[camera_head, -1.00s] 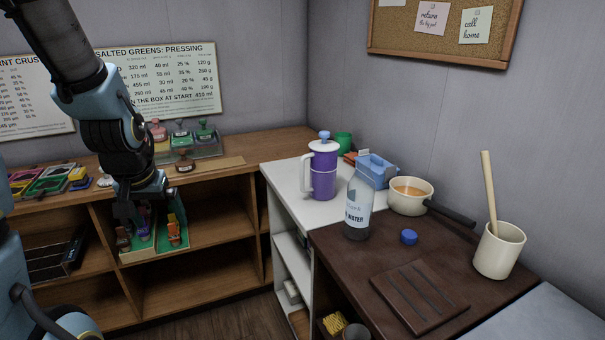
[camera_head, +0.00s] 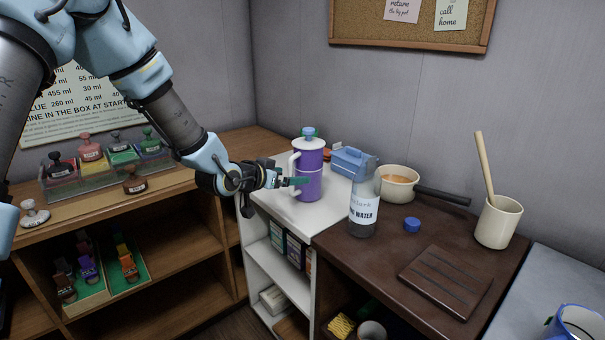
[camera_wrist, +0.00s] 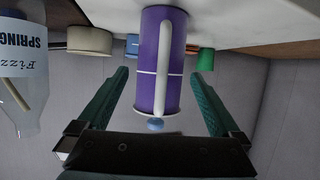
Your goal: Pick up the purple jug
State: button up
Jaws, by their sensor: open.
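The purple jug (camera_head: 308,172) stands upright on the white counter (camera_head: 329,210). It has a white lid, a blue knob and a white handle on its left side. My gripper (camera_head: 300,181) is beside the jug's left side in the head view, pointing toward it. In the wrist view, which appears upside down, the jug (camera_wrist: 158,75) lies ahead with its handle facing me. The two green fingers (camera_wrist: 157,105) are spread wide apart, one to each side of the jug. Nothing is held. In the head view I cannot tell how close the fingers are to it.
A water bottle (camera_head: 364,207) stands right of the jug. Behind are a blue caddy (camera_head: 352,162) and a saucepan (camera_head: 398,185). A blue cap (camera_head: 412,225), a dark board (camera_head: 446,281) and a cream crock (camera_head: 497,223) sit on the brown counter. Shelves with stamps stand left.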

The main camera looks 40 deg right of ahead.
aim_at(299, 175)
jog(key=shift+p+x, duration=1.45)
jog(key=shift+x, duration=1.8)
jog(key=shift+w+a+f, duration=0.1)
jog(key=shift+f, duration=0.05)
grip_shut()
